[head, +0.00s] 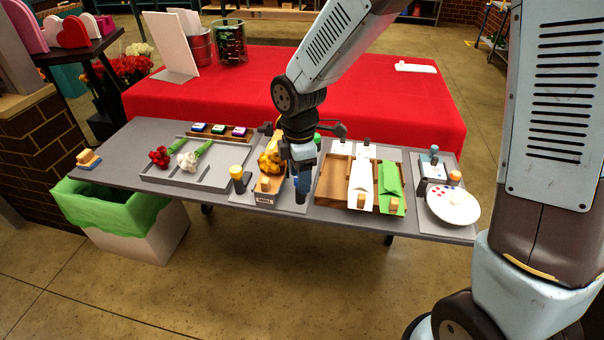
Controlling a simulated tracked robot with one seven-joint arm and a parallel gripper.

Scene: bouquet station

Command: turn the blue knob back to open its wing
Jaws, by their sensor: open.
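My gripper (302,196) points straight down over the right side of the bouquet stand in the head view. Its fingers are open. A small patch of blue, which looks like the blue knob (297,184), shows right at the fingers. The gripper hides most of it, so I cannot tell whether the fingers touch it or how far it is turned. The wing belonging to it is also hidden or too small to make out. Orange-yellow flowers (268,163) stand in the stand just left of my gripper. A yellow-topped knob (237,172) is at the stand's left.
A grey tray (160,178) with red and white flowers lies left. A wooden tray (333,184) with white and green wraps is close on the right. Farther right are a small device (434,168) and a white plate (453,207). A green-lined bin (115,215) stands below left.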

